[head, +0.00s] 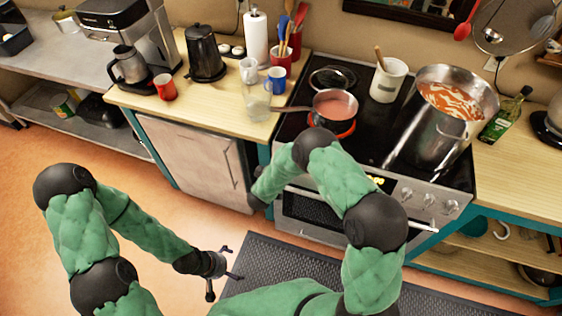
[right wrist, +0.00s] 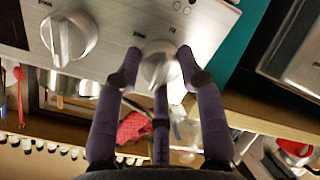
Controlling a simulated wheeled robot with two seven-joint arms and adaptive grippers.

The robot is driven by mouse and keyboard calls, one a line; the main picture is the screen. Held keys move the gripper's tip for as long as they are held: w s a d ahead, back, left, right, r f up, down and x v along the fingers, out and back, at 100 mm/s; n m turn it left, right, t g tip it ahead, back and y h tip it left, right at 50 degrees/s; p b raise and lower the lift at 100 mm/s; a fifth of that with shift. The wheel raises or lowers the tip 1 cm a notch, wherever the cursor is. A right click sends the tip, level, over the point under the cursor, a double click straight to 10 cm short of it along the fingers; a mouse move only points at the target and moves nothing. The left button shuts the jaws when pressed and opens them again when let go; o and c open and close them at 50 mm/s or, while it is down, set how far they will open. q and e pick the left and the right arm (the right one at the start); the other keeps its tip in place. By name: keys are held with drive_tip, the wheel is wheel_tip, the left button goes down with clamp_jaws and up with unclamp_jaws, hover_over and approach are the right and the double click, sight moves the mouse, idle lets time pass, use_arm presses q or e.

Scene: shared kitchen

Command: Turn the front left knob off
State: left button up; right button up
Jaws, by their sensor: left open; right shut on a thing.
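The stove (head: 400,150) has a steel front panel with several knobs; its right-hand knobs (head: 429,200) show in the head view. In the right wrist view, the fingers of my right gripper (right wrist: 160,68) are closed around a knob (right wrist: 157,62) near the panel's end. A second knob (right wrist: 68,38) is beside it, untouched. In the head view my right arm hides the panel's left part, and the right gripper's fingers cannot be made out. My left gripper (head: 226,268) is open and empty above the floor. A saucepan (head: 334,104) stands on a glowing red front-left burner.
A green bottle (head: 506,115) stands to the right. The floor by my left gripper is clear, beside a dark mat (head: 275,262).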

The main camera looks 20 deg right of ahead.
drive_tip(key=shift+s+f, duration=0.25)
drive_tip(key=shift+f, duration=0.1)
drive_tip(key=o, duration=1.1)
drive_tip(key=shift+o, duration=0.2)
drive_tip(key=shift+w+r, duration=0.1)
drive_tip(key=shift+r, duration=0.15)
drive_tip(key=v, duration=1.2)
